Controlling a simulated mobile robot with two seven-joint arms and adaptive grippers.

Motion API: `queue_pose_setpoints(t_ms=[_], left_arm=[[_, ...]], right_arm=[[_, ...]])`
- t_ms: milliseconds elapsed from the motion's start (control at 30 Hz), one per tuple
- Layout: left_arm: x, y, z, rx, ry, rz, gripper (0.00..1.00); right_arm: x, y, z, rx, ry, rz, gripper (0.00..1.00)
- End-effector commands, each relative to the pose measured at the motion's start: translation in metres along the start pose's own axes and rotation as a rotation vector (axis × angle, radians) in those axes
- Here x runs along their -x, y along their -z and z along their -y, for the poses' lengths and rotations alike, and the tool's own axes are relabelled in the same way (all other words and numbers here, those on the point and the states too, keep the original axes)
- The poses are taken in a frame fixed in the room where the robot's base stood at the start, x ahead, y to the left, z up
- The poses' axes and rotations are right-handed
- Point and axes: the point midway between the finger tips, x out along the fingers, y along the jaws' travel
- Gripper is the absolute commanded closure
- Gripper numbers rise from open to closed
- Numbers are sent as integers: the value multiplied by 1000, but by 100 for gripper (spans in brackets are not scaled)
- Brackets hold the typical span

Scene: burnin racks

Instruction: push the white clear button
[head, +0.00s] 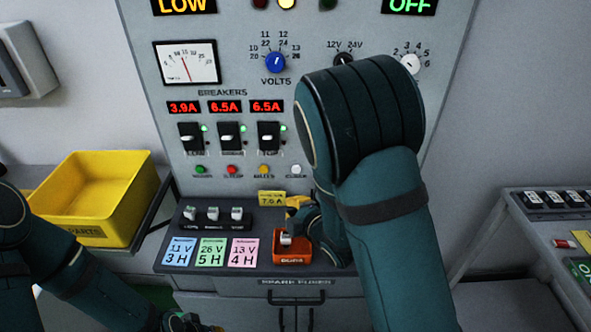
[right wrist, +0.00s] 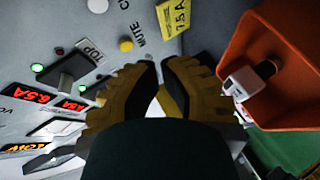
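The white clear button (head: 297,170) is the rightmost in the row of small round buttons below the breakers on the grey panel. In the right wrist view the white button (right wrist: 97,5) is cut by the top edge, beyond the yellow button. My right gripper (head: 290,207) is below the white button, in front of the panel and apart from it, partly hidden by my arm. Its yellow fingers (right wrist: 160,68) have their dark tips close together with nothing held. My left gripper (head: 182,322) is barely visible at the bottom edge, its fingers unclear.
An orange bin (head: 293,259) holding a white-and-black plug stands on the ledge below my right gripper. Green, red and yellow buttons (head: 263,170) sit left of the white one. A yellow tag (head: 272,198) is beside the gripper. A yellow parts crate (head: 92,200) stands left.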

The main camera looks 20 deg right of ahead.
Motion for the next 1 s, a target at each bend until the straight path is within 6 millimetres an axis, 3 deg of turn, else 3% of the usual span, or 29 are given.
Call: queue_pose_setpoints(t_ms=[267, 700, 1000], left_arm=[[3, 1, -1, 1, 0, -3, 100], [5, 3, -2, 2, 1, -7, 100], [3, 2, -1, 1, 0, -4, 100]], right_arm=[[-14, -8, -8, 0, 0, 2, 100], [-58, -32, -30, -1, -1, 1, 100], [-70, -38, -37, 0, 0, 0, 100]])
